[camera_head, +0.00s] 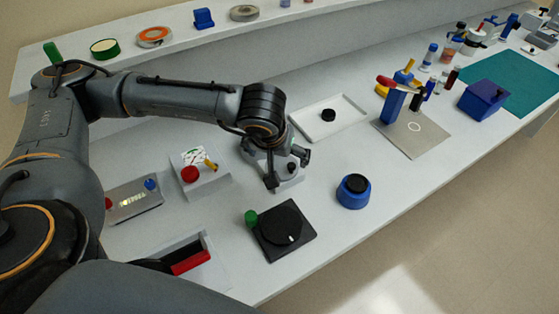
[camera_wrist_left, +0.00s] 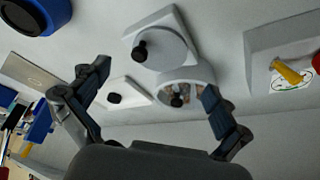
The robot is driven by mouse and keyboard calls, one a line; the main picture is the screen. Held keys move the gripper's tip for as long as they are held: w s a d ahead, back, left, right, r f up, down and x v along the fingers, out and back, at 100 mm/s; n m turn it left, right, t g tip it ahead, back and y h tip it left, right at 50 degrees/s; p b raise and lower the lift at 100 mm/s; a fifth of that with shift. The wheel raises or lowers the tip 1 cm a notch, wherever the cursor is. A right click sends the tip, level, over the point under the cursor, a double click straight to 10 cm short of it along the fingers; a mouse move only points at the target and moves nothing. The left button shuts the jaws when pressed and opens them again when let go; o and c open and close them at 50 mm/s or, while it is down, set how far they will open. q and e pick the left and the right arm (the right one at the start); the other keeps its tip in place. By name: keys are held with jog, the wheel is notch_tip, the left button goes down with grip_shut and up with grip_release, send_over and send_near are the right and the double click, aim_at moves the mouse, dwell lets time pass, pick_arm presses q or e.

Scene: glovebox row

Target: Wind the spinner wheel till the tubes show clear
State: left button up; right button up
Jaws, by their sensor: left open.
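The spinner (camera_head: 262,163) is a pale base under my left gripper in the head view, mostly hidden by it. In the left wrist view, its white wheel (camera_wrist_left: 166,47) carries a black knob (camera_wrist_left: 140,50). Beside the wheel is a round pale holder (camera_wrist_left: 170,76) with several tubes (camera_wrist_left: 183,94) and a dark centre; whether the tubes look clear I cannot tell. My left gripper (camera_head: 286,168) is open above the spinner. Its fingers (camera_wrist_left: 155,78) stand wide apart in the wrist view, with the holder between them and the knob beyond. Nothing is held.
A black square plate with a green knob (camera_head: 272,238) lies in front. A blue round pot (camera_head: 353,196) is to its right. A white tray (camera_head: 305,126) stands behind, and a panel with a red button (camera_head: 190,174) is left. Bare bench lies between the spinner and pot.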

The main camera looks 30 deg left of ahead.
pick_arm(q)
jog(key=v, duration=0.6)
jog(key=shift+s+r, duration=0.15)
jog(key=shift+s, duration=0.1)
dwell(0.5)
